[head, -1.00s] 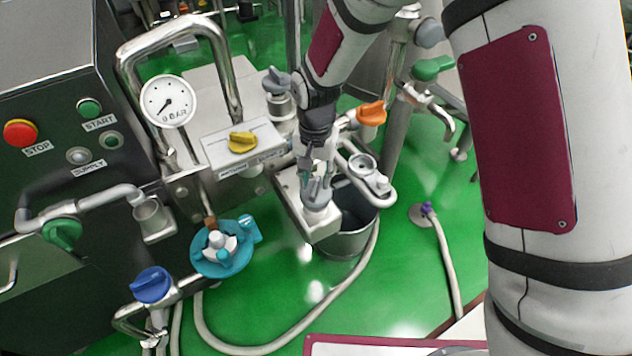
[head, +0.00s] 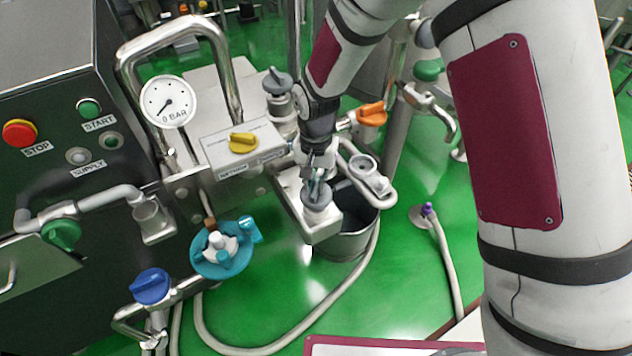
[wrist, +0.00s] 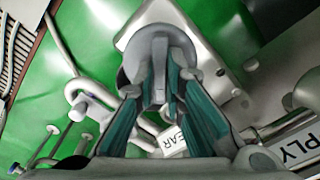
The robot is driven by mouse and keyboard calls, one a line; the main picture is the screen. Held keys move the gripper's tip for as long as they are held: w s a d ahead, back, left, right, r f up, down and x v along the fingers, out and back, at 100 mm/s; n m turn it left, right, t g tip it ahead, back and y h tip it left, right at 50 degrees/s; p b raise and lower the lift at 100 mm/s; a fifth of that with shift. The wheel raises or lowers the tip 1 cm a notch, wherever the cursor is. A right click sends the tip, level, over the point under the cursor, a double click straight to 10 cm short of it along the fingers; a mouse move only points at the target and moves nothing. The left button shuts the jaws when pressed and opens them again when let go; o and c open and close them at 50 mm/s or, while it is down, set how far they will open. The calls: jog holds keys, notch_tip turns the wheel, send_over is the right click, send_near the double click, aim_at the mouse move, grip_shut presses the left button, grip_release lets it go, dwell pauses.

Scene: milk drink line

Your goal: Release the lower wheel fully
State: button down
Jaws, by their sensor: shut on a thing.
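The lower wheel is a grey round knob (head: 317,202) with a raised grip bar, on a pale metal block at the middle of the head view. In the wrist view the same grey wheel (wrist: 146,52) faces me, its bar running between my teal fingers. My gripper (head: 317,184) points down at the wheel from above and is shut on its bar. The fingers hide part of the wheel's face. A similar grey knob (head: 278,82) stands higher up, behind and to the left, apart from my gripper.
A yellow knob (head: 243,142) on a labelled box and a pressure gauge (head: 168,101) are to the left. An orange handle (head: 371,114) is close on the right. A steel bucket (head: 343,243) stands below the block. A hose (head: 290,338) curves over the green floor.

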aim_at(316, 186)
jog(key=shift+n, duration=0.3)
jog(key=n, duration=0.3)
jog(key=shift+n, duration=2.5)
jog(key=c, duration=1.7)
grip_release()
jog(key=shift+o, duration=0.2)
jog(key=shift+r, duration=0.1)
notch_tip(316, 186, up, 12)
